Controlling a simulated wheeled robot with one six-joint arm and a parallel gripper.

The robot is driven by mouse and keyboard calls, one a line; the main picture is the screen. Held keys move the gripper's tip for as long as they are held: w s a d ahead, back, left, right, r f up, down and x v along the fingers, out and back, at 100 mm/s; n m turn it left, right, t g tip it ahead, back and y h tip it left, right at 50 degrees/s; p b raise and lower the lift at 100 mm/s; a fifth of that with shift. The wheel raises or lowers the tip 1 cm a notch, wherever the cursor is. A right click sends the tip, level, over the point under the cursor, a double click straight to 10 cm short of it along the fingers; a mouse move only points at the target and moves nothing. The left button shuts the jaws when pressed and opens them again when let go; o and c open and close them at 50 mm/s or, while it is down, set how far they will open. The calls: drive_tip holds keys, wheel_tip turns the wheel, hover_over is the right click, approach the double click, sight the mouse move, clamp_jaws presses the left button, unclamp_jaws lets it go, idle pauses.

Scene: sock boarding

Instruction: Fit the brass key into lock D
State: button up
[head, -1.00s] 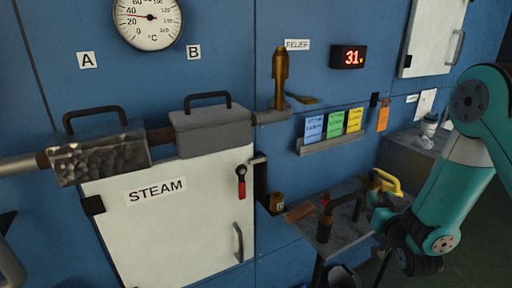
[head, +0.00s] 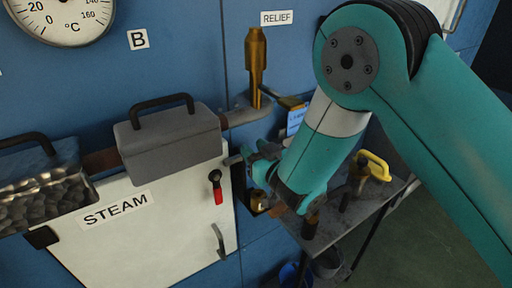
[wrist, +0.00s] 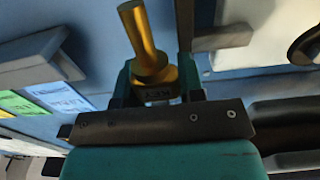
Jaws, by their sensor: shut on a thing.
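My gripper (head: 252,163) is in front of the wall, just right of the white STEAM door, and points left. In the wrist view my gripper (wrist: 155,85) is shut on the brass key (wrist: 145,42), a gold cylinder on a wider base. Dark letters that seem to read KEY show on the block between the fingers. The key sticks out beyond the fingers, clear of anything I can make out. In the head view I cannot make the key out at the gripper. No lock marked D can be made out in either view.
A brass relief valve (head: 256,60) stands on a pipe just above my gripper. The STEAM door (head: 130,235) has a red-and-black handle (head: 217,188) close left of it. A grey side table (head: 345,215) with a yellow-handled tool (head: 376,165) stands at right.

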drive_tip(key=shift+s+f+b, duration=0.1)
drive_tip(key=shift+s+b, duration=0.1)
drive_tip(key=shift+b, duration=0.1)
drive_tip(key=b, duration=0.6)
hover_over(256, 191)
wheel_tip(256, 191, down, 6)
drive_tip(key=shift+r, duration=0.2)
drive_tip(key=shift+f+b, duration=1.8)
drive_tip(key=shift+f, duration=0.35)
idle(0.8)
drive_tip(key=o, duration=1.1)
drive_tip(key=shift+c, duration=0.2)
